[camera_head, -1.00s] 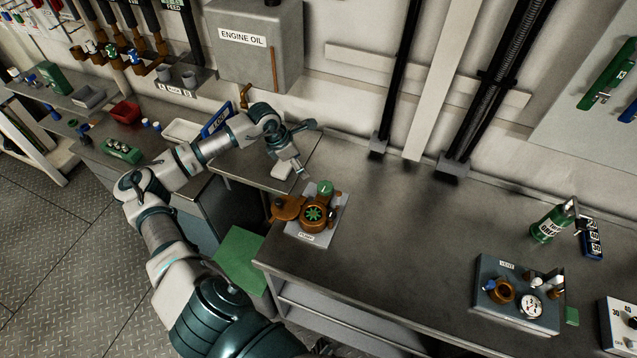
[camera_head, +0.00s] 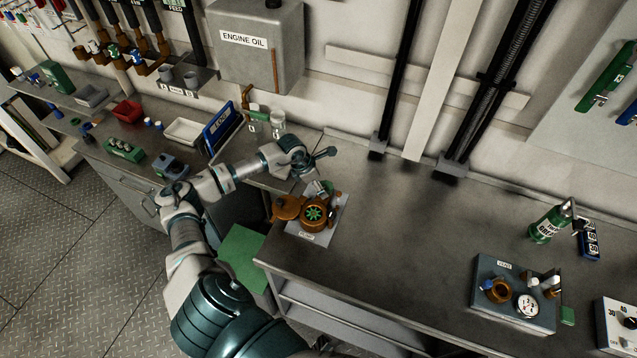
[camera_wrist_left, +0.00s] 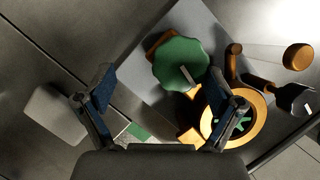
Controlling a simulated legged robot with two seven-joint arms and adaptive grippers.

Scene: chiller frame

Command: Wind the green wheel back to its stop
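The fingers are apart and nothing is held; I cannot tell whether the right fingertip touches the wheel. In the head view my left gripper (camera_head: 315,180) is just above the wheel and partly hides it. A green star-shaped part (camera_head: 314,213) sits inside the brown ring beside the wheel. My right gripper is not in view.
The pump unit sits on a pale plate (camera_head: 304,237) at the bench's left end. A brown knob and a dark-headed part (camera_wrist_left: 292,99) stand close to the right finger. A valve box (camera_head: 512,306) and a green canister (camera_head: 547,224) are far right. The bench middle (camera_head: 420,240) is clear.

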